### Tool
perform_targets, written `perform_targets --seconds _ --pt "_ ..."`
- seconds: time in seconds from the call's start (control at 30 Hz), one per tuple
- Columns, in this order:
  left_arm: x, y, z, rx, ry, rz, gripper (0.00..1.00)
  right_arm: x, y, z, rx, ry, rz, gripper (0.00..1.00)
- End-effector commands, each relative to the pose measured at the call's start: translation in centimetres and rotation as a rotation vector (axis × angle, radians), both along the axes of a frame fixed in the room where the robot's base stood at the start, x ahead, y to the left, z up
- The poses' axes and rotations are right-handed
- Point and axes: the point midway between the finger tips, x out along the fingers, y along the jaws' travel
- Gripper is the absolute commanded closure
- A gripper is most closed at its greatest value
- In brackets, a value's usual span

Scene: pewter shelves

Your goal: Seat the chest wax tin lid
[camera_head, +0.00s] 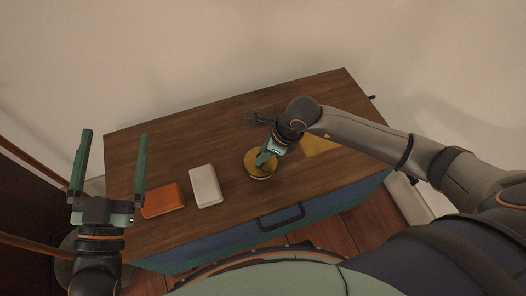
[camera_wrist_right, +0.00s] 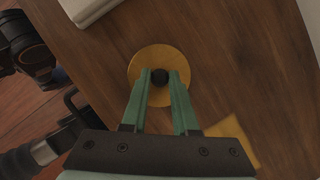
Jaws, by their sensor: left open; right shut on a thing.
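The wax tin lid (camera_wrist_right: 147,62) is a round golden-yellow disc with a dark knob (camera_wrist_right: 160,76) at its middle. In the head view, the lid (camera_head: 256,161) is on or just over the chest top (camera_head: 225,130), with a rim of the same colour below it. I cannot tell whether the tin is under the lid or how the lid sits. My right gripper (camera_head: 263,158) is shut on the knob from above, and its fingers also show in the right wrist view (camera_wrist_right: 160,80). My left gripper (camera_head: 110,150) is open and empty at the left of the chest.
An orange box (camera_head: 163,200) and a white box (camera_head: 205,186) lie on the chest top left of the lid. A flat yellow piece (camera_head: 319,145) lies to its right, partly behind my arm. The chest's blue front has a dark handle (camera_head: 281,217).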

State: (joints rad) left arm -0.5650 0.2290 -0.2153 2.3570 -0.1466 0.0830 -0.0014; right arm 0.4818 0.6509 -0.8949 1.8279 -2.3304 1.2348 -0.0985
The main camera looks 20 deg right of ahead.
Motion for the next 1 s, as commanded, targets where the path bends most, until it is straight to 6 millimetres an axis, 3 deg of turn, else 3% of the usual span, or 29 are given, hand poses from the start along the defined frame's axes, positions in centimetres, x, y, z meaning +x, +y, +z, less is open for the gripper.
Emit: perform_targets --seconds 0.17,0.2,0.5,1.0 --pt "0.0 0.0 0.0 0.000 0.000 0.000 0.00 0.0 0.0 0.0 0.001 -0.001 0.000 1.00" --pt "0.0 0.0 0.0 0.000 0.000 0.000 0.00 0.0 0.0 0.0 0.000 -0.001 0.000 0.71" --pt "0.0 0.0 0.0 0.000 0.000 0.000 0.00 0.0 0.0 0.0 0.001 -0.001 0.000 0.37" --pt "0.0 0.0 1.0 0.000 0.000 0.000 0.00 0.0 0.0 1.2 0.000 0.000 0.000 0.37"
